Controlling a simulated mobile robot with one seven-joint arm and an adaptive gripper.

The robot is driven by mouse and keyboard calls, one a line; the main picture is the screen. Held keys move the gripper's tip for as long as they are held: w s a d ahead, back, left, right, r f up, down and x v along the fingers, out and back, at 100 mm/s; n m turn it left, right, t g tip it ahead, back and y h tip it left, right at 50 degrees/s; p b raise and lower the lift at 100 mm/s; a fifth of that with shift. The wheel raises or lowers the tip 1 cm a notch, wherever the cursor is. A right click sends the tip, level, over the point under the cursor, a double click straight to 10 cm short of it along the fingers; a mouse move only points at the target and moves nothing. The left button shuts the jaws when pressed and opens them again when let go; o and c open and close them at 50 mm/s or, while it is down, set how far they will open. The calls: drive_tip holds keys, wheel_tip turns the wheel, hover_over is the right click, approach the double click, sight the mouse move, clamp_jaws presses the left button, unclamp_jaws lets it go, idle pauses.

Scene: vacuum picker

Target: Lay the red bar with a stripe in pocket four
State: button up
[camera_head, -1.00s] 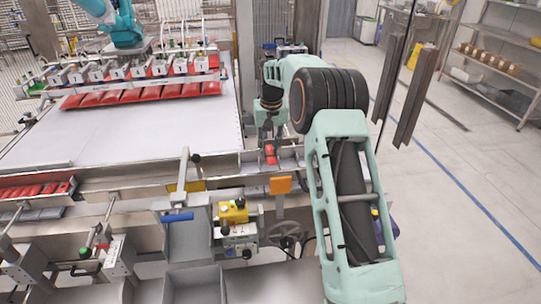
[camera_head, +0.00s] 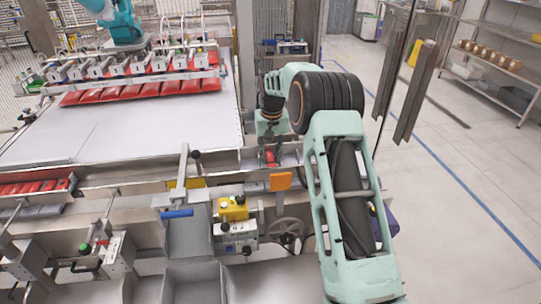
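My gripper (camera_head: 269,146) hangs from my mint-green arm over a metal channel (camera_head: 290,158) right of the white table. A small red piece (camera_head: 270,157) shows directly below it; I cannot make out a stripe. My gripper hides part of this area, and its fingers are too small to tell whether they touch or hold the piece. More red bars (camera_head: 35,187) lie in a row in a tray at the left edge. Red bars (camera_head: 140,92) also lie in a row under the vacuum picker head (camera_head: 135,68). I cannot tell which place is pocket four.
The white table (camera_head: 150,135) is largely bare. In front stand a lever with a blue handle (camera_head: 177,213), a yellow-topped control box (camera_head: 234,212), an orange plate (camera_head: 281,182) and a handwheel (camera_head: 287,231). Grey bins (camera_head: 190,285) sit at the bottom. Open floor lies at right.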

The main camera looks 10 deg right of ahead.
sight(271, 163)
drive_tip(key=o, duration=0.4)
drive_tip(key=shift+r, duration=0.1)
drive_tip(key=r, duration=0.4)
drive_tip(key=s+r, duration=0.1)
drive_tip(key=r, duration=0.8)
drive_tip(key=shift+s, duration=0.25)
drive_tip(key=shift+r, duration=0.1)
